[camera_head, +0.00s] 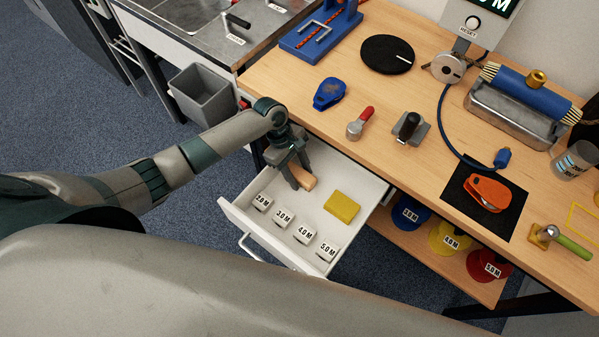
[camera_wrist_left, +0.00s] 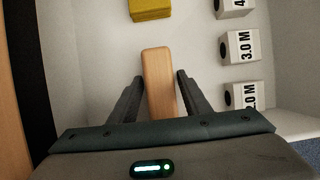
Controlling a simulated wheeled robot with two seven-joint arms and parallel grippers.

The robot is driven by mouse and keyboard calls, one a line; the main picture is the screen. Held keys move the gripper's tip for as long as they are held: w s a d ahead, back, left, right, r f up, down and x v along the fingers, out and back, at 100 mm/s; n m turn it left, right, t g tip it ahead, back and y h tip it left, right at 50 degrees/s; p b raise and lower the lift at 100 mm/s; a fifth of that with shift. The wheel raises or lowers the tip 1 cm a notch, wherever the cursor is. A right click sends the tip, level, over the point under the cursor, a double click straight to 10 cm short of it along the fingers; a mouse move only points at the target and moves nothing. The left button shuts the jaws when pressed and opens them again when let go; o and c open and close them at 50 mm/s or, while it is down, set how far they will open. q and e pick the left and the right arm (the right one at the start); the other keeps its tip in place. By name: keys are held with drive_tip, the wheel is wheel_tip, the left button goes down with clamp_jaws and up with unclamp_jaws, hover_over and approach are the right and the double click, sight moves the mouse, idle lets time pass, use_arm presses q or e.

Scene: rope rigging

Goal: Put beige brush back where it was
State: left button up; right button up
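The beige brush (camera_head: 306,183) is a light wooden block in the open white drawer (camera_head: 345,170), at the drawer's back left end. It seems to lie on the drawer floor. My left gripper (camera_head: 296,180) is over it, fingers pointing down. In the left wrist view the brush (camera_wrist_left: 159,80) sits between the two fingers (camera_wrist_left: 159,76), with a narrow gap showing on each side, so the gripper looks open around it. The brush's underside is hidden. My right gripper is not in view.
In the drawer are a yellow block (camera_head: 342,207) and several white labelled pieces (camera_head: 283,218). The drawer floor between them is bare. The wooden bench (camera_head: 300,95) above holds a blue tool (camera_head: 329,93), a red-handled piece (camera_head: 360,123) and an orange tool (camera_head: 487,194). A grey bin (camera_head: 203,97) stands left.

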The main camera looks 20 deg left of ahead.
use_arm(q)
drive_tip(key=shift+o, duration=0.2)
drive_tip(key=shift+r, duration=0.1)
drive_tip(key=v, duration=1.2)
drive_tip(key=shift+b, duration=0.45)
drive_tip(key=shift+d+r, duration=0.1)
